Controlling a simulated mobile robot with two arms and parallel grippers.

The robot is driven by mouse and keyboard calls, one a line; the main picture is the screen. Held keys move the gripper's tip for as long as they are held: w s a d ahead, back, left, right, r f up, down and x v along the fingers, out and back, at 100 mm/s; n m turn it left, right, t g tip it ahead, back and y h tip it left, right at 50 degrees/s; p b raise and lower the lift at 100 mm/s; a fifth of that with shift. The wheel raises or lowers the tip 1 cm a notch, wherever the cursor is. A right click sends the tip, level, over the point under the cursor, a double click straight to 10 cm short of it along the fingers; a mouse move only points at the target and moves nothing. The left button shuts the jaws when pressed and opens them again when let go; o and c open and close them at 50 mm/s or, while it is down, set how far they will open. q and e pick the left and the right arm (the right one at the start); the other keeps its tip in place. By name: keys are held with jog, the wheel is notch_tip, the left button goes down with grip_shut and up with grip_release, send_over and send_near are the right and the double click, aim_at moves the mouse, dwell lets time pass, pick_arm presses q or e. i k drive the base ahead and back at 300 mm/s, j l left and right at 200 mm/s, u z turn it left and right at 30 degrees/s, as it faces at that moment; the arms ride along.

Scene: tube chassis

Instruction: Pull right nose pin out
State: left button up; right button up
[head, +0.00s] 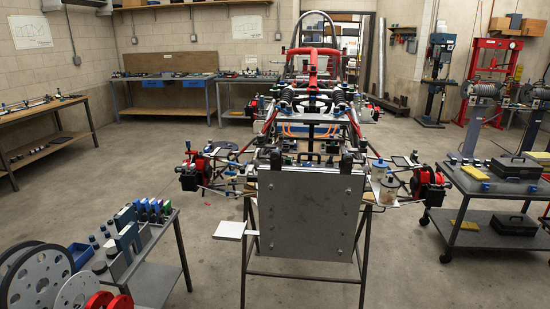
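The tube chassis (318,65) stands in the middle, nose toward me, on a dark stand (245,260). A flat grey square plate (308,215) with several bolt heads covers its front. Two dark upright fittings stand at the plate's top edge, one at the left (275,160) and one at the right (347,164). The nose pins are too small to make out for certain. Neither of my grippers is in view.
A low table with tools and discs (165,240) stands at the near left. A dark cart (485,190) with black cases stands at the right. Red hub parts (430,187) stick out beside the chassis. A small white shelf (230,230) juts left of the stand. Floor is clear between.

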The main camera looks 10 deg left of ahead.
aim_at(275, 155)
jog(key=i+j, duration=0.2)
jog(key=j, duration=0.2)
jog(key=i+j+z, duration=0.4)
jog(key=j, duration=0.25)
jog(key=j+z, duration=0.2)
jog(key=i+j+z, duration=0.2)
jog(key=j, duration=0.3)
jog(key=k, duration=0.1)
